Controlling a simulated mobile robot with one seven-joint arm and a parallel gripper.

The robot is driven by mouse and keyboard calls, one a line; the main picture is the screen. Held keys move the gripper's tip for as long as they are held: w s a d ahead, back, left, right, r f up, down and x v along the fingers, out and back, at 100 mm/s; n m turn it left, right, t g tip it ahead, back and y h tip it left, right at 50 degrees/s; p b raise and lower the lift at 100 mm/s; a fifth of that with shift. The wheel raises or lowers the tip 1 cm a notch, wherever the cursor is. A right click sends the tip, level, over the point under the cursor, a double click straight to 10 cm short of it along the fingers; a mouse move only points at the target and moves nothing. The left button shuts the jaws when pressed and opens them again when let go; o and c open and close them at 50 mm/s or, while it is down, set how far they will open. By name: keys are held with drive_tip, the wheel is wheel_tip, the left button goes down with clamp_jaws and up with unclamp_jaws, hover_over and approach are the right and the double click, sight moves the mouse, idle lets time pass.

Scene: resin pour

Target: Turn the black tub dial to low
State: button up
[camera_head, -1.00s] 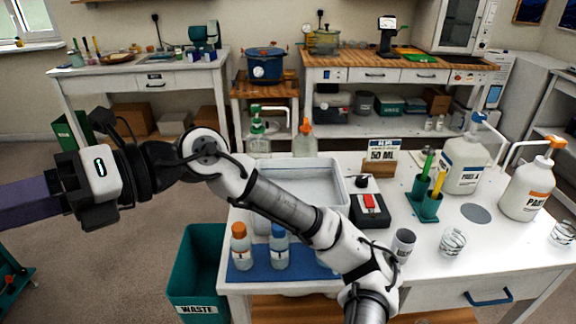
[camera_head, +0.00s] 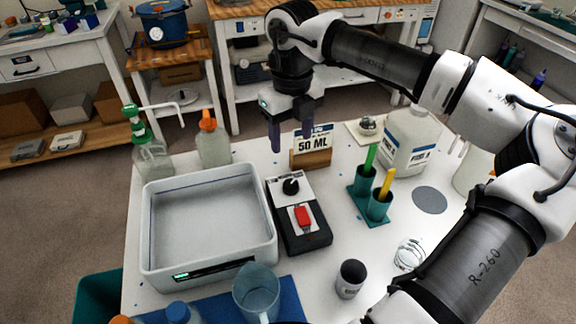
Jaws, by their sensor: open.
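The black tub dial (camera_head: 290,186) is a round knob on the pale top plate of a black control box (camera_head: 298,222). The box stands right of the white tub (camera_head: 206,222) on the white table. The dial's setting is too small to read. My gripper (camera_head: 291,142) points down with its two fingers apart and empty. It appears above and slightly behind the dial, not touching it.
A 50 ML sign (camera_head: 313,148) on a wooden block stands just behind the box. Teal holders (camera_head: 375,202) with green and yellow sticks, a white jug (camera_head: 408,140) and a dark-topped cup (camera_head: 350,278) are to the right.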

sight(291, 184)
wheel_tip(291, 184, down, 14)
drive_tip(key=shift+s+r+p, duration=0.15)
drive_tip(key=shift+r+p, duration=0.1)
drive_tip(key=shift+p, duration=0.95)
drive_tip(key=c, duration=1)
